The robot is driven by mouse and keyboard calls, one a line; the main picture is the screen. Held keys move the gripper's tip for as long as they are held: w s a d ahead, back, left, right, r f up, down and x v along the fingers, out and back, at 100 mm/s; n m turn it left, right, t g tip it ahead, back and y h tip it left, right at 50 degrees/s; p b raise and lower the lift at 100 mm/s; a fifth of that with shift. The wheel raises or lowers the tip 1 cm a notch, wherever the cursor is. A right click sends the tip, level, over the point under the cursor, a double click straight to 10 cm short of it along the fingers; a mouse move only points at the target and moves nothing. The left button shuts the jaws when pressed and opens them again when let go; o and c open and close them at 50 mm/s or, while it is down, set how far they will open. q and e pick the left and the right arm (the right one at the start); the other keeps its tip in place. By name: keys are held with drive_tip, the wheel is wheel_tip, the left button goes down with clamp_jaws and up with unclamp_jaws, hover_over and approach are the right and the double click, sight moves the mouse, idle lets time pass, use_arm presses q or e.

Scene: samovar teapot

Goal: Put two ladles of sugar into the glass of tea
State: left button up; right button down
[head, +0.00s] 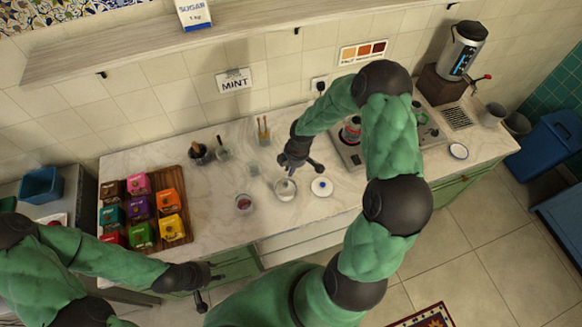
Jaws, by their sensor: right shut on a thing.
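The glass of tea (243,203) is small and reddish and stands on the pale counter. To its right is a clear bowl with white sugar (285,189). A white round lid with a blue knob (321,186) lies right of the bowl. My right gripper (294,168) is just above and behind the sugar bowl, shut on the ladle, which is too small and covered to make out clearly. My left gripper (210,287) is open and empty, in front of the counter's front edge.
A wooden tray (178,208) of colourful tea boxes is at the counter's left. Dark jars (199,153) and a glass with wooden sticks (263,132) stand behind. A stove (345,150) and samovar (462,50) are to the right. My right arm covers part of the counter.

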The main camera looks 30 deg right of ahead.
use_arm(q)
wheel_tip(320, 180, down, 4)
drive_tip(key=b, duration=0.3)
drive_tip(key=shift+f+b, duration=0.1)
drive_tip(key=shift+b, duration=0.25)
use_arm(e)
wheel_tip(320, 180, down, 5)
drive_tip(key=shift+r, duration=0.15)
idle(0.4)
drive_tip(key=shift+r+p, duration=3.4)
drive_tip(key=shift+r, duration=0.9)
use_arm(q)
wheel_tip(320, 180, up, 7)
drive_tip(key=shift+f, duration=0.15)
